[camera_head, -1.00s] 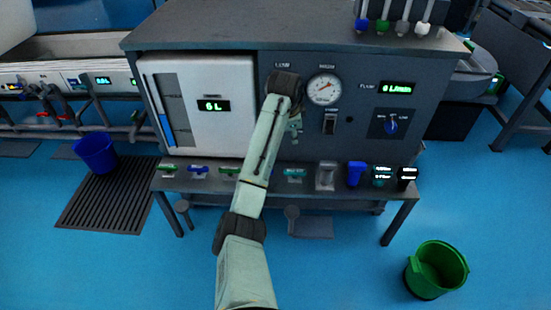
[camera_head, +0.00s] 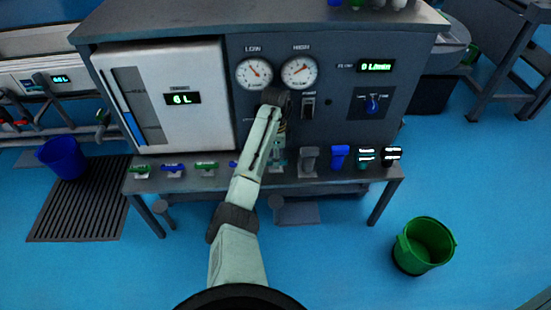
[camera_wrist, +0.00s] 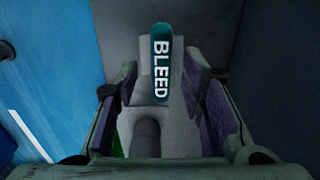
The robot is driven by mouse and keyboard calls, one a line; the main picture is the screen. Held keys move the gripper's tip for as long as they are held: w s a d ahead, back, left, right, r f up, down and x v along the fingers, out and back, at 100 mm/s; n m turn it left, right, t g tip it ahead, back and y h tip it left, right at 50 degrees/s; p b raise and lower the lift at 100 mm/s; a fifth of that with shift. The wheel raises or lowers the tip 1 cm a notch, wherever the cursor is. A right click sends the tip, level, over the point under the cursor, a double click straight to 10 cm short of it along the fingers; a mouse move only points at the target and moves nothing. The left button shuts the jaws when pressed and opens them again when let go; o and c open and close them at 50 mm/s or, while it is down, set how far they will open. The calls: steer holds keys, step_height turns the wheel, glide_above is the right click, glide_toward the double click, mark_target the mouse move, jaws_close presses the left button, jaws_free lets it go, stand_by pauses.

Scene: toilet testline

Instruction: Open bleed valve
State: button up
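The bleed valve handle (camera_wrist: 161,60) is a teal bar marked BLEED in white. In the wrist view it stands upright on a grey fitting, with a grey pipe below it. My gripper (camera_wrist: 163,78) is open, with one finger to the left and one to the right of the handle. Gaps show between the fingers and the handle, so neither finger appears to touch it. In the head view, my arm reaches over the front of the testline and partly covers the teal valve (camera_head: 279,163).
The dark testline cabinet (camera_head: 335,125) carries two gauges, a power switch and a blue knob (camera_head: 372,104). Several other valves line its front shelf, including a grey one (camera_head: 309,160) and a blue one (camera_head: 340,156). A green bucket (camera_head: 424,245) stands on the floor at right.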

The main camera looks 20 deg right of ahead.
steer(key=shift+f, duration=0.6)
steer(key=shift+c, duration=0.6)
jaws_close()
